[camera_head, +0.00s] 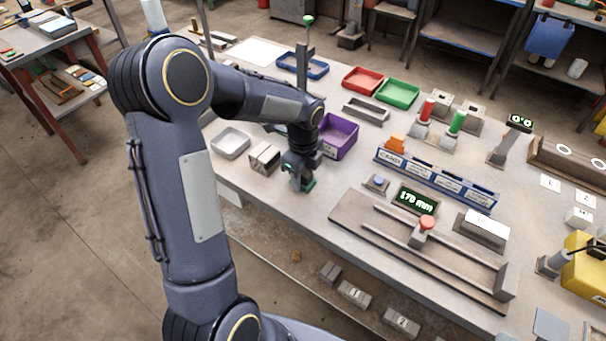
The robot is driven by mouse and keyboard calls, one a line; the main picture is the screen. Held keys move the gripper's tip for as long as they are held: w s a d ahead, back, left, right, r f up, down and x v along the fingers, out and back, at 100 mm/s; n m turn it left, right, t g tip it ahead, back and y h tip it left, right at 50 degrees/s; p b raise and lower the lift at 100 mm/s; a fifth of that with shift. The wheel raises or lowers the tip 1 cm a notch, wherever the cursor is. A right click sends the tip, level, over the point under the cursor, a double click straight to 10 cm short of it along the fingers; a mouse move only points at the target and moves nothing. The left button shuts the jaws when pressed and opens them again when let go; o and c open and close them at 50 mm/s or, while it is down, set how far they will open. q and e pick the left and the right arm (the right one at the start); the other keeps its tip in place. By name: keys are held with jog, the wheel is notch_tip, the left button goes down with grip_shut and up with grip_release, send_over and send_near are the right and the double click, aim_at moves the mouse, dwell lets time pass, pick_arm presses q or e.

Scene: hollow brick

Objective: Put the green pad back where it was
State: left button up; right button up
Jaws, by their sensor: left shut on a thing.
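My left arm comes in from the left, and its gripper (301,184) points down over the front part of the workbench. The gripper is shut on a small green piece, which looks like the green pad (310,184); only a sliver of it shows at the fingertips. I cannot tell whether the pad touches the table. A grey block with dark gaps (264,158), perhaps the hollow brick, stands just left of the gripper. My right gripper is not in view.
To the right are a blue labelled rack (437,181), a 170 mm display (416,200) and a rail fixture (420,252). Red (362,79) and green (398,93) trays stand behind.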

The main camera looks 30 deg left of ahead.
pick_arm(q)
jog(key=o, duration=0.9)
jog(key=shift+f, duration=0.1)
jog(key=shift+o, duration=0.2)
notch_tip(320, 180, up, 12)
jog(key=s+d+r+n+t+h, duration=0.2)
jog(key=s+r+n, duration=0.2)
jog(key=s+n, duration=0.6)
jog(key=s+d+f+n+t+h, duration=0.1)
jog(key=s+d+f+n+t, duration=0.2)
jog(key=s+n, duration=0.7)
jog(key=shift+s+d+n+t+h, duration=0.3)
jog(key=shift+s+d+h, duration=0.1)
jog(key=shift+s+d, duration=0.75)
